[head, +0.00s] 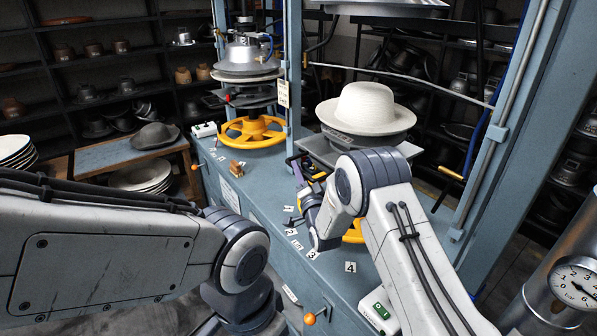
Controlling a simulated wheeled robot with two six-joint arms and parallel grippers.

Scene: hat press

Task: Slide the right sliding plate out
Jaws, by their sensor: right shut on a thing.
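The right sliding plate (319,152) is a grey metal plate in the right bay of the blue press, under a cream felt hat (366,108) with a wide brim. The hat sits upright on a dark round form above the plate. My right gripper (303,168) is at the plate's front left edge, shut on what looks like its handle. A small yellow piece shows beside the fingers. My right wrist and forearm hide the plate's front and most of the handle. My left gripper is out of the picture below; only its arm shows at lower left.
The blue press frame (292,70) has uprights beside the bay. A yellow handwheel (253,131) stands in the left bay; another is partly hidden behind my right arm. Number tags (350,267) mark the blue bench front. A pressure gauge (575,284) stands at right.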

